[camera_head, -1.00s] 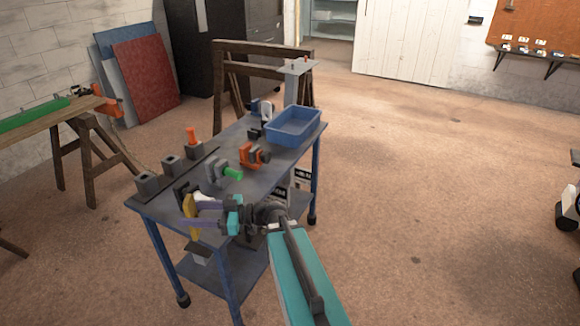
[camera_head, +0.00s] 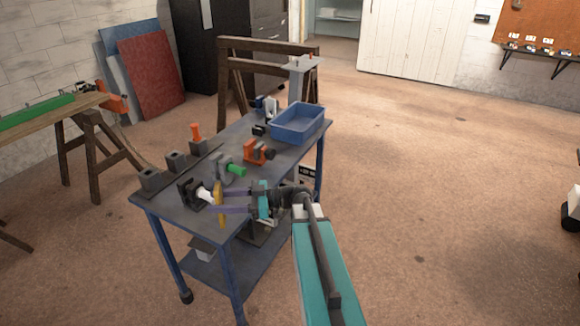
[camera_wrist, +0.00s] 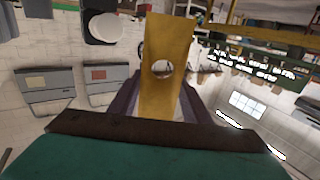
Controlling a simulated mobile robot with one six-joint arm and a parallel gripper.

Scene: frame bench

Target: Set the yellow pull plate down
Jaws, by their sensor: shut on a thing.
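The yellow pull plate (camera_head: 221,206) is held upright between the fingers of my gripper (camera_head: 222,202), over the near end of the blue bench (camera_head: 185,218). In the wrist view the yellow pull plate (camera_wrist: 158,100) stands out from the jaws and shows a round hole in its middle. My gripper is shut on it. A black block with a white cylinder (camera_head: 203,194) is just left of the plate; I cannot tell whether they touch. The gap between the plate's lower edge and the bench top is hard to judge.
A grey clamp with a green handle (camera_head: 225,168), an orange clamp (camera_head: 257,151) and a blue tray (camera_head: 297,124) stand farther back on the bench. Grey blocks (camera_head: 149,179) line its left edge, one bearing an orange peg (camera_head: 196,135). Open floor lies to the right.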

